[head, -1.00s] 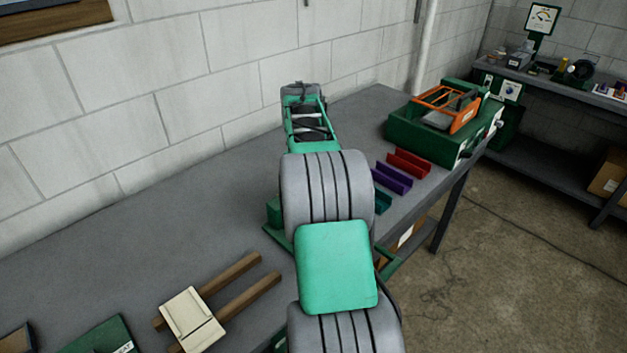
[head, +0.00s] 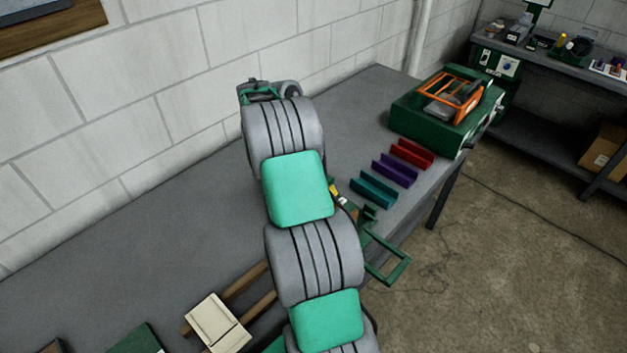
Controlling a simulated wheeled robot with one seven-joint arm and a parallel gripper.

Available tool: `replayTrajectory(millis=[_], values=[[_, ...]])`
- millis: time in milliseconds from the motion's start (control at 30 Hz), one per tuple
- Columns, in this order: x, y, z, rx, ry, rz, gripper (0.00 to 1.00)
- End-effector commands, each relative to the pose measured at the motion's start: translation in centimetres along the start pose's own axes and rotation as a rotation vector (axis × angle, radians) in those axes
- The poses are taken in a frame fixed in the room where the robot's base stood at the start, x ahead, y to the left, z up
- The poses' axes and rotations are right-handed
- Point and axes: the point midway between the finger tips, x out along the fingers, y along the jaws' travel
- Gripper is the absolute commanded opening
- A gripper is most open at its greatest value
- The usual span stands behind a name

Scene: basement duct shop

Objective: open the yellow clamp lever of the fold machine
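A green machine, seemingly the fold machine, stands on the bench mostly hidden behind my arm. Its green bar handle (head: 390,262) juts out over the bench's front edge. A small yellow piece (head: 333,187) shows just right of my arm; it may be part of the yellow clamp lever, but its position cannot be told. My arm crosses the middle of the head view and reaches over the bench toward the wall. My gripper's fingers are hidden behind the arm, so whether it touches anything does not show.
Teal (head: 373,190), purple (head: 394,171) and red (head: 411,153) channel pieces lie on the grey bench (head: 130,222). A green machine with an orange frame (head: 452,97) stands at the far right end. A cream block (head: 217,322) lies on wooden bars at front. The bench's left part is clear.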

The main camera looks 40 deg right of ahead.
Motion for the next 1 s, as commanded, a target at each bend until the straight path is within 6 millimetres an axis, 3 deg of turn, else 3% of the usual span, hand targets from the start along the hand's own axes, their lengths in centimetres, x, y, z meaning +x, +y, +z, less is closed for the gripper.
replayTrajectory(millis=[300, 333, 567, 1000], values=[[-0.19, 0.02, -0.13, -0.004, 0.005, 0.001, 0.0], [-0.19, 0.02, -0.13, -0.004, 0.005, 0.001, 0.36], [-0.08, 0.1, -0.02, 0.0, 0.003, 0.0, 0.55], [-0.01, 0.06, -0.06, 0.0, 0.008, 0.0, 0.55]])
